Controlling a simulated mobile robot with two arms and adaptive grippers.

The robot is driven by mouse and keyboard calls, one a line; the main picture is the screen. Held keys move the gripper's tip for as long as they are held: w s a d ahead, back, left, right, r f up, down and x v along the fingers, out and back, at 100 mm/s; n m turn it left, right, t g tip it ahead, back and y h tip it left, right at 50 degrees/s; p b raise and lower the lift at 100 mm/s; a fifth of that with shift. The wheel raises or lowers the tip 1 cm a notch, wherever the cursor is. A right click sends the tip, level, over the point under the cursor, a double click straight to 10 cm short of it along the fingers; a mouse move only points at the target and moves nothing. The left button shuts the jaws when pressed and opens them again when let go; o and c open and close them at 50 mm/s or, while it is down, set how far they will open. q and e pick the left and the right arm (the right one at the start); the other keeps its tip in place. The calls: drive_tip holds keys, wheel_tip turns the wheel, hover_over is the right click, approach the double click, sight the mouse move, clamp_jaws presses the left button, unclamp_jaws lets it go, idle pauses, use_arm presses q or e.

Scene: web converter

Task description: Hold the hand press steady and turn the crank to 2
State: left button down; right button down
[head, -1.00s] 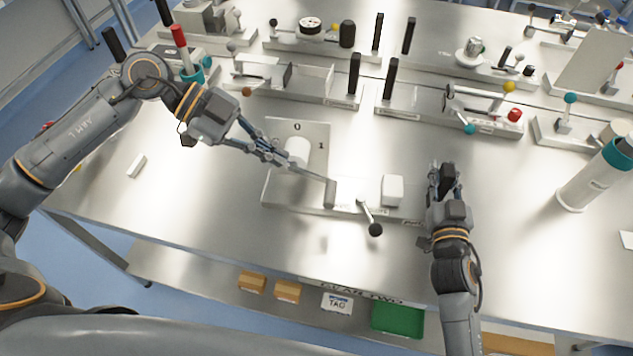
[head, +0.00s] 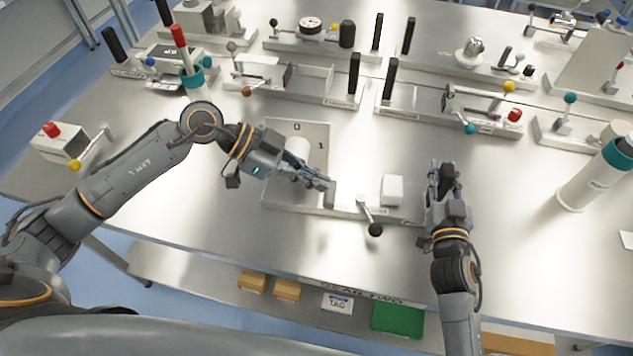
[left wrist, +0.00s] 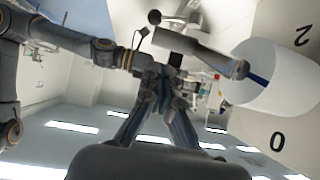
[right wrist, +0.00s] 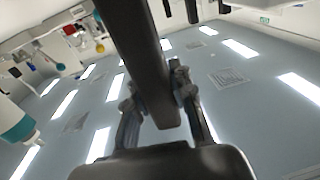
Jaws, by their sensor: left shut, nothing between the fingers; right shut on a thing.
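The hand press has a pale base (head: 290,207) and an upright plate (head: 316,135) marked 0 and 1. In the left wrist view, a white drum (left wrist: 283,75) with a blue mark stands by the plate (left wrist: 290,120), where 2 and 0 show. A grey bar (left wrist: 205,52), seemingly the crank, reaches the drum's end. My left gripper (head: 326,184) is shut and empty close to the bar's grey end piece (head: 331,194); I cannot tell whether they touch. My right gripper (head: 445,170) is shut on a black handle (head: 447,180) at the base's right end, also seen between its fingers (right wrist: 150,60).
A black-knobbed lever (head: 375,229) and a white block (head: 392,190) sit on the press's front right. Several other fixtures line the table's back. A white-and-teal cylinder (head: 592,180) stands at right. The table's left front is clear.

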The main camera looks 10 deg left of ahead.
sight(325, 196)
use_arm(q)
drive_tip(key=shift+d+f, duration=0.15)
drive_tip(key=shift+f, duration=0.8)
drive_tip(key=shift+f, duration=0.3)
drive_tip(key=shift+f, duration=0.55)
drive_tip(key=shift+s+a+f+y, duration=0.1)
drive_tip(key=shift+a+f+y, duration=0.45)
drive_tip(key=shift+f+y, duration=0.25)
drive_tip(key=shift+s+a+f+y, duration=0.1)
drive_tip(key=shift+a+f+y, duration=0.4)
drive_tip(key=shift+f+y, duration=0.3)
drive_tip(key=shift+a+f, duration=0.1)
drive_tip(key=shift+w, duration=0.1)
idle(0.7)
